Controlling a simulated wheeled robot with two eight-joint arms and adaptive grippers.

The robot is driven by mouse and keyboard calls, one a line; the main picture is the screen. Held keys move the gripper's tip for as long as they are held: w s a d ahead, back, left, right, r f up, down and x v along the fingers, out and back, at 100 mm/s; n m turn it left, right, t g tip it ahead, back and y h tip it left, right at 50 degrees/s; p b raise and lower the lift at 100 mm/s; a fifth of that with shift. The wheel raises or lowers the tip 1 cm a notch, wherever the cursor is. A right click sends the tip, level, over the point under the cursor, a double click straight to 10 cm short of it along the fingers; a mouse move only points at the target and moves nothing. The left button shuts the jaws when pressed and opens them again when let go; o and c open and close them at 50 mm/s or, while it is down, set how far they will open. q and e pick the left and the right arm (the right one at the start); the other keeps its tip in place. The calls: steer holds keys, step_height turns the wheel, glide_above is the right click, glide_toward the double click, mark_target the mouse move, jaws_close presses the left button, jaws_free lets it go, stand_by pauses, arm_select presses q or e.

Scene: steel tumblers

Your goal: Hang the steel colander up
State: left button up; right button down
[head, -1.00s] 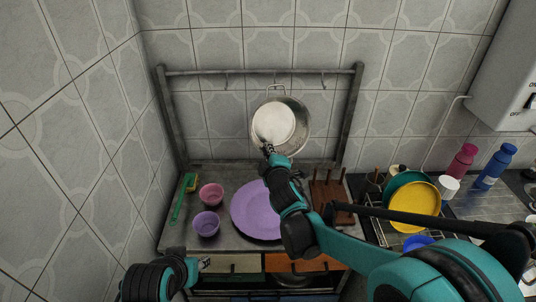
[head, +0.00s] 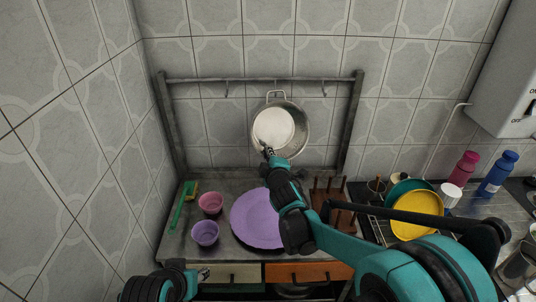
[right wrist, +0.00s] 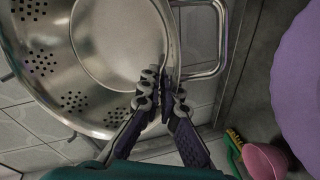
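The steel colander (head: 299,146) is upright in front of the tiled wall, its pale round base facing me. Its upper loop handle (head: 276,94) is just below the middle hook of the rack rail (head: 205,80); I cannot tell whether they touch. My right gripper (head: 267,152) is at its lower rim. In the right wrist view the fingers (right wrist: 164,100) are shut on the colander's edge beside its near loop handle (right wrist: 218,45), and the colander (right wrist: 62,62) shows its perforations. My left gripper (head: 203,274) is low at the left, away from the colander; its finger opening is unclear.
The counter holds a purple plate (head: 255,220), pink cup (head: 211,203), purple cup (head: 205,233), green brush (head: 178,212) and wooden peg rack (head: 340,210). A yellow plate (head: 417,216) and bottles stand right. The outer rail hooks (head: 323,90) are empty.

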stand_by(0.3)
steer(key=c, duration=1.6)
jaws_free()
steer(key=shift+c, duration=0.2)
steer(key=shift+s, duration=0.1)
steer(key=v, duration=1.2)
steer(key=s+d+f+m+g+h, duration=0.35)
steer(key=s+d+m, duration=0.5)
steer(key=d, duration=0.35)
steer(key=s+d+f+m+g, duration=0.1)
steer(key=s+f+m+g, duration=0.1)
steer(key=s, duration=0.5)
steer(key=s+d+f+m+g+y, duration=0.1)
steer(key=s+f+m+g, duration=0.2)
steer(key=s+f+m, duration=0.2)
steer(key=s, duration=0.3)
steer(key=shift+s+d+f, duration=0.25)
steer(key=shift+d, duration=0.1)
